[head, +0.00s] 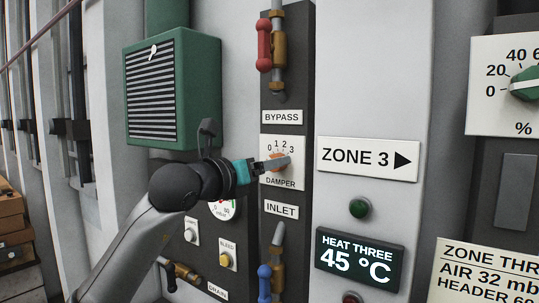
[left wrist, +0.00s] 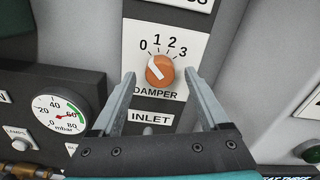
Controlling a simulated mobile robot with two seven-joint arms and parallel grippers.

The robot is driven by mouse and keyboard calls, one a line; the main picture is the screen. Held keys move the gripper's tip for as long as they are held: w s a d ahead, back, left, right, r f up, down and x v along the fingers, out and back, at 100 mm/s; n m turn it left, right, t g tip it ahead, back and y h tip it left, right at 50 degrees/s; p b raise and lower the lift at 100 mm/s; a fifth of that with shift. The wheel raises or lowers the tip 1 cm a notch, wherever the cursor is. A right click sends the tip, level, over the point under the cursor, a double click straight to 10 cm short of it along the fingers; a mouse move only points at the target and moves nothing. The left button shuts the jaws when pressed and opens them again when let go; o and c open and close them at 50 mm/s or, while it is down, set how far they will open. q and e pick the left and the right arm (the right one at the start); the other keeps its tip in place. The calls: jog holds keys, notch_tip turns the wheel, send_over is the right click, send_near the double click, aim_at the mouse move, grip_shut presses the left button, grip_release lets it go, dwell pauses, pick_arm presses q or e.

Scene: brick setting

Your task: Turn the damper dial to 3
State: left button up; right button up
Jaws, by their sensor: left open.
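The damper dial is an orange round knob (left wrist: 160,70) on a white plate (left wrist: 128,62) marked 0, 1, 2, 3 above the word DAMPER. Its pale pointer line slants up and left, toward the 0. In the head view the dial (head: 280,157) is partly hidden by my left gripper (head: 284,162), which reaches in from the left. In the left wrist view my left gripper (left wrist: 160,74) is open, with one finger on each side of the dial and gaps between. I cannot tell how far the fingertips stand from the plate. My right gripper is not in view.
A red-handled valve (head: 264,45) is above the dial and a blue-handled one (head: 265,282) below. A green louvred box (head: 172,88) juts out at upper left. A round gauge (left wrist: 60,118) is left of the dial. The ZONE 3 sign (head: 368,159) is at right.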

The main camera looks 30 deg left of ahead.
pick_arm(q)
jog(key=shift+w+d, duration=0.15)
jog(key=shift+w, duration=0.5)
jog(key=shift+c, duration=0.2)
grip_shut()
